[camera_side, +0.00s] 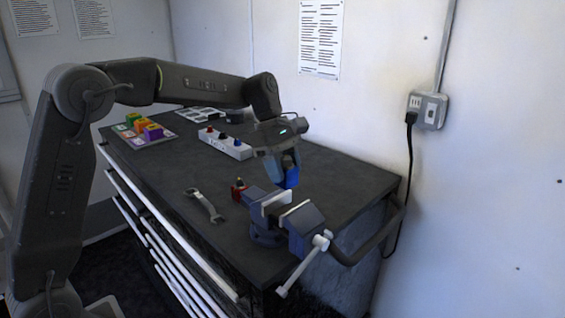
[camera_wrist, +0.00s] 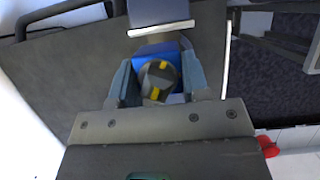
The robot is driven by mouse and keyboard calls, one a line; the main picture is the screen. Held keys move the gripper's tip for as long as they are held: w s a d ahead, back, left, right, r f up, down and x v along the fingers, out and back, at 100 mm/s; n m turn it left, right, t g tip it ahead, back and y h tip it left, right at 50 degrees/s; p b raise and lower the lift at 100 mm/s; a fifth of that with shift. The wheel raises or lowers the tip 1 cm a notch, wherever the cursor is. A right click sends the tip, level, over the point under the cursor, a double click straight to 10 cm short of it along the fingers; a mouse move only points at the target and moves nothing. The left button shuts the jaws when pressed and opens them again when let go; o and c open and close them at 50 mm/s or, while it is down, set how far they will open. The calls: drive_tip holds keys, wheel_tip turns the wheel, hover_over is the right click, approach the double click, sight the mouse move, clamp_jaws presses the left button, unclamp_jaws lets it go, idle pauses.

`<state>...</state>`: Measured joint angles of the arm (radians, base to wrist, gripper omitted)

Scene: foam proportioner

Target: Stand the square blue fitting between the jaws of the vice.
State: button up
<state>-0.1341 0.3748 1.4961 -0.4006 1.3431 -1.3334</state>
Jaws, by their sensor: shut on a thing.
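The square blue fitting (camera_side: 292,177) is held in my gripper (camera_side: 284,168), a little above the vice jaws in the side view. The wrist view shows the blue fitting (camera_wrist: 143,57) with a dark round top with yellow marks, between the two fingers of my gripper (camera_wrist: 159,80). The fitting looks roughly upright. The grey-blue vice (camera_side: 305,218) is fixed at the bench's front right corner, its pale jaw plates apart. One vice jaw (camera_wrist: 160,12) shows at the top of the wrist view; the fitting and gripper hide much of the rest.
A small red fitting (camera_side: 239,188) stands left of the vice, near a wrench (camera_side: 204,205). A white strip with several knobs (camera_side: 225,144) lies behind. A tray of coloured blocks (camera_side: 148,141) sits at the far left. The bench right of the gripper is clear.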

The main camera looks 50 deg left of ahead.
drive_tip(key=shift+f, duration=3.6)
drive_tip(key=o, duration=1.2)
drive_tip(key=shift+c, duration=0.2)
drive_tip(key=shift+r, duration=4)
